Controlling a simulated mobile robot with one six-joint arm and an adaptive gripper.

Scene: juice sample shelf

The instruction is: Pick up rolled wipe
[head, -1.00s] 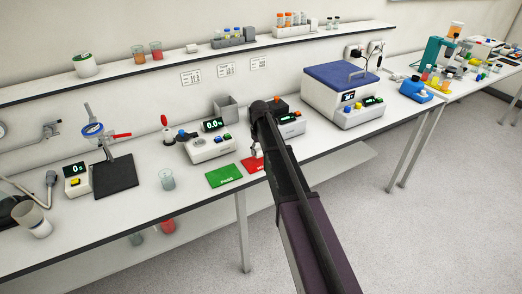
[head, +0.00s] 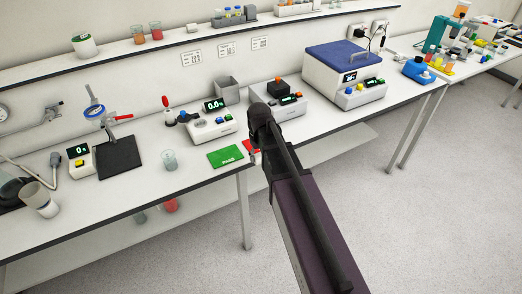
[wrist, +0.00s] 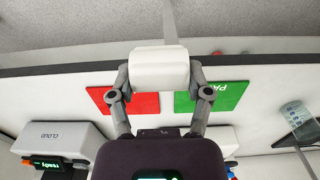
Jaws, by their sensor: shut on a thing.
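The rolled wipe, a white short roll (wrist: 158,68), is between the two fingers of my gripper (wrist: 161,72) in the wrist view. The fingers press on its left and right ends. It is held over the bench's front edge, with the red card (wrist: 132,103) and the green card (wrist: 212,97) behind it. In the head view my arm covers most of the gripper, and I cannot make out the wipe there.
A glass beaker (head: 170,160) stands left of the green card. Several instruments line the bench, including a blue-lidded box (head: 345,75) and a grey open bin (head: 228,90). A wall shelf (head: 120,57) runs above. The floor in front is clear.

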